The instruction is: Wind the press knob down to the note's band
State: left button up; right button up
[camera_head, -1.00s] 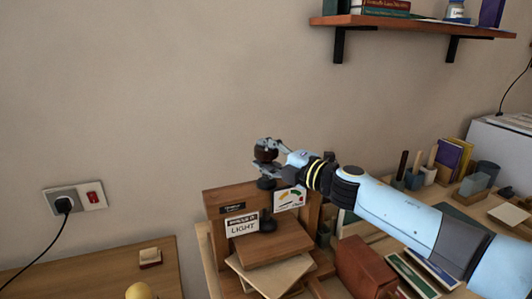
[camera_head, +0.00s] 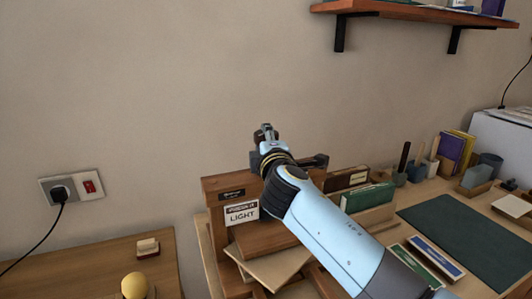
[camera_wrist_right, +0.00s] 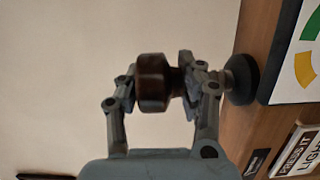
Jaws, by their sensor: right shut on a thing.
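The wooden press (camera_head: 215,190) stands at the lower middle of the head view. Its note (camera_head: 241,213) reads "PRESS IT LIGHT" and also shows in the wrist view (camera_wrist_right: 298,150). The dark brown round press knob (camera_wrist_right: 152,85) sits between the fingers of my right gripper (camera_wrist_right: 157,83), which is shut on it; this gripper is above the press in the head view (camera_head: 266,132). A gauge card with green and yellow bands (camera_wrist_right: 300,55) is partly in the wrist view; its pointer is out of frame. My right arm hides the gauge in the head view. My left gripper is not in view.
Pale sheets (camera_head: 272,268) lie in the press below the wooden plate. A dark green mat (camera_head: 470,235), books (camera_head: 368,196) and pen holders stand or lie on the right. A wall shelf (camera_head: 420,10) is above. A yellow ball-like knob (camera_head: 134,285) is at lower left.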

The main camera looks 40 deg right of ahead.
jog(key=m+g+h+b, duration=0.1)
jog(key=h+b, duration=0.1)
jog(key=m+g+h+b, duration=0.1)
jog(key=m+h+b, duration=0.1)
jog(key=shift+w+r, duration=0.15)
jog(key=shift+r, duration=0.2)
jog(key=shift+r+m+g+h+b, duration=0.2)
jog(key=shift+m+g+h+b, duration=0.45)
jog(key=shift+b, duration=0.25)
jog(key=shift+r, duration=0.1)
jog(key=shift+g+h, duration=0.25)
jog(key=shift+r, duration=0.1)
jog(key=o, duration=1)
